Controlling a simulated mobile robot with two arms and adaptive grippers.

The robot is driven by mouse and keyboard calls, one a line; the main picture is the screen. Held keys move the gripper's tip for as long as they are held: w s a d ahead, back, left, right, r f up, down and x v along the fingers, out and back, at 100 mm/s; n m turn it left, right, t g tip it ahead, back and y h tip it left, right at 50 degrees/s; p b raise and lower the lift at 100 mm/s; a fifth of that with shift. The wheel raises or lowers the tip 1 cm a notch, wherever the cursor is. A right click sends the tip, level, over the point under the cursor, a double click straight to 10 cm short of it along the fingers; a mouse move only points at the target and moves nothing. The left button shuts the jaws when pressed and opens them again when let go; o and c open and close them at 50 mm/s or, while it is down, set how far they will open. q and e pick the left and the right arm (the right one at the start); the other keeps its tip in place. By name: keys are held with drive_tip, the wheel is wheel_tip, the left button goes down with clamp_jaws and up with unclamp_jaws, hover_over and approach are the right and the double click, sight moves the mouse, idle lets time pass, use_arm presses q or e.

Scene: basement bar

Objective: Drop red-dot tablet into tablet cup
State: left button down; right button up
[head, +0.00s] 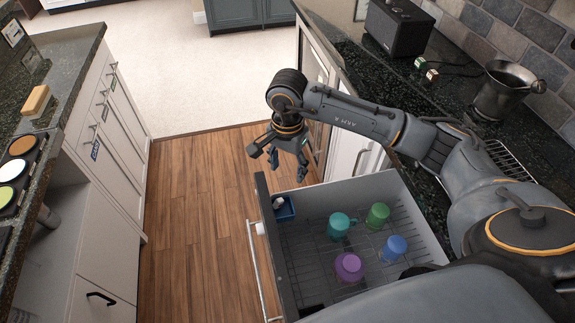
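My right gripper (279,166) hangs above the front left part of an open pull-out drawer, its fingers spread and nothing seen between them. Two small pale cubes lie on the dark counter by the black speaker: one has a green mark (420,63), the other a reddish mark (432,75). They are too small to tell for sure which is the red-dot tablet. A small blue open box (287,213) sits in the drawer's corner below the gripper, with something whitish in it; it may be the tablet cup. My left gripper is out of view.
The drawer (372,187) has a wire rack with teal (339,227), green (377,216), blue (394,249) and purple (349,267) cups. A metal mortar (503,92) and the black speaker (398,27) stand on the right counter. The wooden floor (195,215) left of the drawer is clear.

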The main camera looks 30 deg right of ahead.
wheel_tip(320, 180, up, 12)
idle(0.6)
drive_tip(key=shift+f, duration=0.1)
